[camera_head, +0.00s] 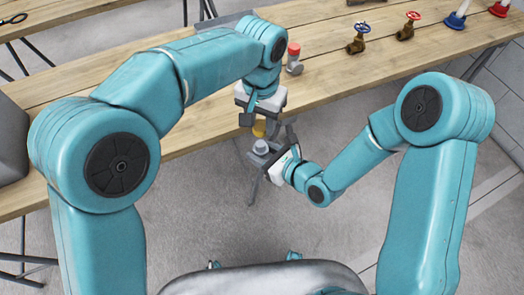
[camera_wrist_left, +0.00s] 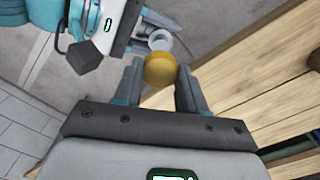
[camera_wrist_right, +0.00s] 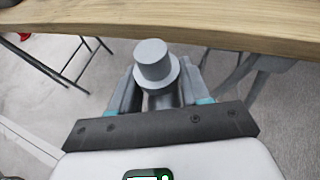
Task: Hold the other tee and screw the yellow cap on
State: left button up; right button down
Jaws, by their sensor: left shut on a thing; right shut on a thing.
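The yellow cap (camera_head: 259,129) is held between the fingertips of my left gripper (camera_head: 258,122), off the front edge of the table. It also shows in the left wrist view (camera_wrist_left: 160,70). My right gripper (camera_head: 268,155) is shut on a grey tee (camera_head: 260,147), just below the cap in the head view. In the right wrist view the tee (camera_wrist_right: 153,62) stands between the fingers with its grey upper end bare. In the left wrist view the tee's end shows just beyond the cap; whether they touch is unclear. Another tee with a red cap (camera_head: 293,60) stands on the table.
The wooden table (camera_head: 330,78) runs across the back. A valve with a blue wheel (camera_head: 357,40) and one with a red wheel (camera_head: 407,27) stand on it, with blue and red fittings farther right. Open floor lies in front of the table.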

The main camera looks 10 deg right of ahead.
aim_at(261, 143)
pick_arm(q)
jog(key=shift+f, duration=2.05)
jog(key=shift+a+f, duration=0.1)
jog(key=shift+f, duration=0.8)
jog(key=shift+f, duration=0.55)
